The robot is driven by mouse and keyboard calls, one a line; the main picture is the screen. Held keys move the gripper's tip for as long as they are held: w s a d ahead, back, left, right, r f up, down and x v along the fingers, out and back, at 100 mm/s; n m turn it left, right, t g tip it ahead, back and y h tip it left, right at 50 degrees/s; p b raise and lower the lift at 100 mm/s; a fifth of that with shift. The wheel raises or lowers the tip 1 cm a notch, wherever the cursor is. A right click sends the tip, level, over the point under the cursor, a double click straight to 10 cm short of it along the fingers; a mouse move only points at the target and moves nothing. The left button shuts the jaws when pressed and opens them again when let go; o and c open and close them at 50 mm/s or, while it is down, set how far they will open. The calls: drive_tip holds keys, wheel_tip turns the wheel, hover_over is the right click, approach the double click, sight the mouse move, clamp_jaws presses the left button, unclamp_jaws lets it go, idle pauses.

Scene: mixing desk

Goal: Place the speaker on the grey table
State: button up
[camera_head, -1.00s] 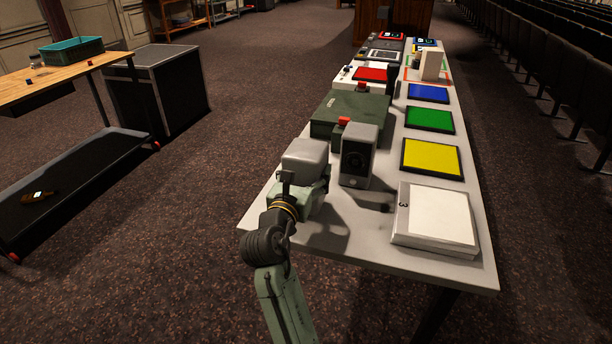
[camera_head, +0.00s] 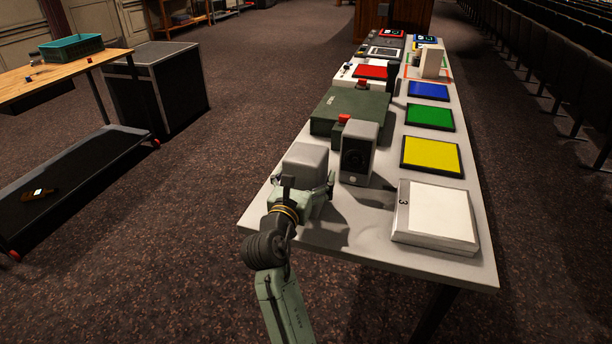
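A small grey speaker (camera_head: 358,155) with a dark front and a round cone stands upright on the near part of the long light-grey table (camera_head: 330,243). My gripper (camera_head: 318,192) is at the table's near left, just left of the speaker and low over the top. A grey rounded block (camera_head: 305,160) shows above it; I cannot tell whether it is part of my arm. The fingers are hidden behind my wrist, so I cannot see whether they are open or whether they touch the speaker.
A dark green case (camera_head: 350,112) with red buttons is behind the speaker. A white numbered box (camera_head: 435,215) and yellow (camera_head: 431,156), green (camera_head: 429,117) and blue (camera_head: 428,91) panels line the right side. A wooden table (camera_head: 70,75) with a teal basket (camera_head: 72,47) is far left.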

drive_tip(key=shift+r, duration=0.1)
drive_tip(key=shift+s, duration=0.15)
drive_tip(key=b+v, duration=0.2)
drive_tip(key=v, duration=0.8)
drive_tip(key=shift+s+a, duration=0.15)
drive_tip(key=shift+s, duration=0.1)
drive_tip(key=shift+s+a+r+b, duration=0.15)
drive_tip(key=shift+s+b, duration=0.15)
drive_tip(key=shift+s, duration=0.3)
drive_tip(key=shift+a, duration=0.1)
